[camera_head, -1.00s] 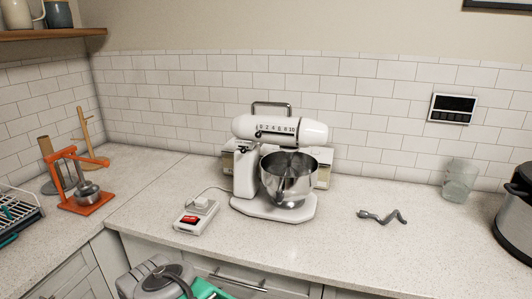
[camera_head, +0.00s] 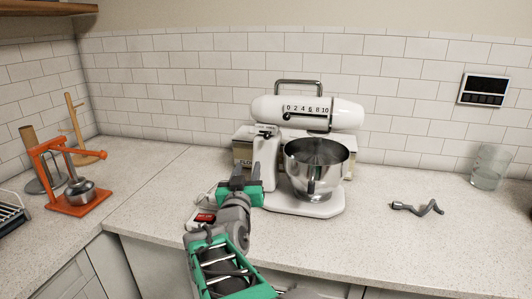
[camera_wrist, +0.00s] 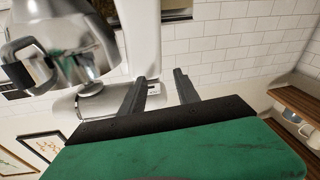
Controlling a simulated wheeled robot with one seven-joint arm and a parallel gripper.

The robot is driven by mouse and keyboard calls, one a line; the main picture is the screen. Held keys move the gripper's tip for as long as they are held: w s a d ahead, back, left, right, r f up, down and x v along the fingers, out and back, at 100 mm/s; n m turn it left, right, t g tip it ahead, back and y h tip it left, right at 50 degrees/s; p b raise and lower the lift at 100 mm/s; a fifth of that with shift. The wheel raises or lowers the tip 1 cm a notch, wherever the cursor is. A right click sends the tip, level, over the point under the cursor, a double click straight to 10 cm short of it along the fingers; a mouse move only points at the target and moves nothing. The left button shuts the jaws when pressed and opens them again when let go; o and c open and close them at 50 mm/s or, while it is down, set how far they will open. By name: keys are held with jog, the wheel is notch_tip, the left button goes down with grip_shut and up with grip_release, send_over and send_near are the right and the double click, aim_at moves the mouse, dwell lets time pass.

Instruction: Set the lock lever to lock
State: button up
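The white stand mixer (camera_head: 306,113) stands on the counter with its head level over a steel bowl (camera_head: 316,168). A small dark-and-metal piece, which looks like the lock lever (camera_head: 267,131), sits at the top of the neck, below the head; its setting is too small to read. My gripper (camera_head: 246,168) is in front and to the left of the mixer's neck, below that piece, with its fingers apart and nothing between them. In the wrist view the open fingers (camera_wrist: 160,76) point toward the mixer's white body (camera_wrist: 139,40), and the bowl (camera_wrist: 60,50) is at the left.
A small white device with a red face (camera_head: 203,217) lies partly behind my arm. A grey hook (camera_head: 417,208) and a glass (camera_head: 489,167) are on the right of the counter. An orange press (camera_head: 73,180) stands at the left. The counter right of the mixer is mostly clear.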

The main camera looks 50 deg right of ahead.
aim_at(267, 139)
jog(key=d+r+h, duration=0.1)
jog(key=d+r, duration=0.1)
jog(key=d, duration=0.1)
jog(key=d+r+h+p, duration=0.1)
jog(key=d+r, duration=0.1)
jog(key=d, duration=0.1)
jog(key=d+r+h+p, duration=0.1)
jog(key=d+r, duration=0.1)
jog(key=d, duration=0.1)
jog(key=shift+s+r+t, duration=0.1)
jog(key=shift+r+t, duration=0.15)
jog(key=shift+t, duration=0.15)
jog(key=shift+a, duration=0.1)
jog(key=shift+c, duration=0.4)
grip_shut()
dwell(0.4)
